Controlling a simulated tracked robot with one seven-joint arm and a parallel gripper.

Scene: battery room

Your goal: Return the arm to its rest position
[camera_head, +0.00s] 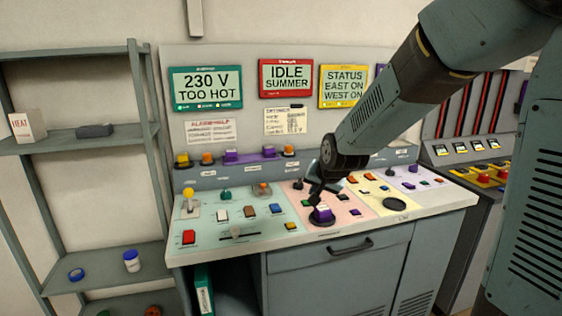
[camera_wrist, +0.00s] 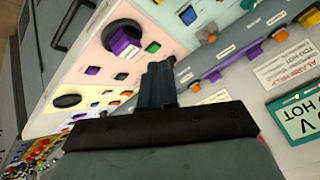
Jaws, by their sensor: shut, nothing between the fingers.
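My arm reaches in from the upper right in the head view, bent down over the control desk (camera_head: 270,268). My gripper (camera_head: 317,190) is shut and empty. It hangs above the pink panel, close to a purple knob (camera_head: 322,213) on a black round base. Whether it touches the knob is hard to tell in the head view. In the wrist view the shut fingers (camera_wrist: 158,75) point at the desk, and the purple knob (camera_wrist: 124,44) lies apart from them, to the upper left.
The desk has coloured panels with several buttons, a yellow-topped lever (camera_head: 188,195) and a slider (camera_head: 238,234). Signs (camera_head: 206,88) hang behind it. A grey shelf (camera_head: 75,145) stands left, and a second console (camera_head: 470,170) right. The space above the desk's left part is free.

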